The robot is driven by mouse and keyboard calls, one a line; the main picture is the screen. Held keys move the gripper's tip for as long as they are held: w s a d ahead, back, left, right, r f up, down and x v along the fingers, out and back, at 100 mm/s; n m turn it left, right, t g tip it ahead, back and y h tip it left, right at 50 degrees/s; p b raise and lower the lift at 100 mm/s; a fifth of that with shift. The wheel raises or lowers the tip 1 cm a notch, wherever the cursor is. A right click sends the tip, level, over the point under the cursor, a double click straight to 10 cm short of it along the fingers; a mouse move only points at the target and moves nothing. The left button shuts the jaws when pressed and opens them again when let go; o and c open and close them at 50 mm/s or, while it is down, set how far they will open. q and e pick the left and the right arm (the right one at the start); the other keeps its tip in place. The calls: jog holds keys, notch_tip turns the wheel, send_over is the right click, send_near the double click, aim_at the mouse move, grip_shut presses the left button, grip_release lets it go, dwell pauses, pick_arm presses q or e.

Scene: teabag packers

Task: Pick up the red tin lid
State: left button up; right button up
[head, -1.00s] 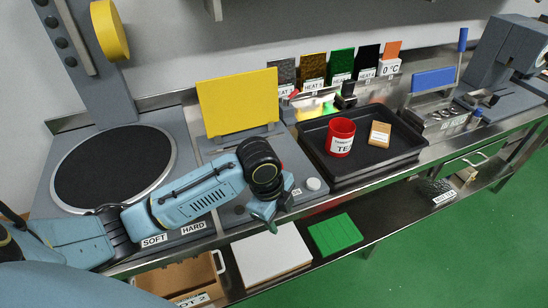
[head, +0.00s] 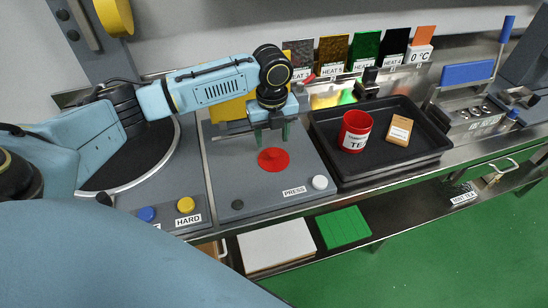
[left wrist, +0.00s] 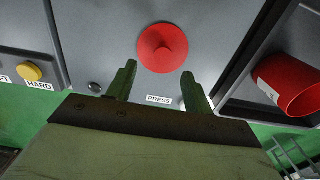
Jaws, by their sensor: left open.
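The red tin lid (head: 273,160), a round disc with a small raised knob, lies flat on the grey press station's plate. My left gripper (head: 271,137) points down just behind and above it, open and empty, with two green fingers apart. In the left wrist view the lid (left wrist: 162,48) shows whole, just beyond the spread fingertips (left wrist: 158,74), with no finger seen touching it. The red tea tin (head: 355,131) stands upright and open in the black tray to the right. My right gripper is not in view.
The black tray (head: 440,151) also holds a brown packet (head: 398,130). A white button (head: 320,182) sits at the press station's front right. A yellow panel (head: 228,108) stands behind my left arm. Heat sample plates (head: 334,54) line the back. The plate around the lid is clear.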

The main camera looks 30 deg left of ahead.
aim_at(274, 153)
pick_arm(q)
jog(key=shift+w+d+f, duration=0.1)
jog(key=shift+w+f, duration=0.05)
jog(key=shift+f, duration=3)
jog(key=shift+c, duration=0.2)
jog(key=c, duration=1)
jog(key=shift+r, duration=0.1)
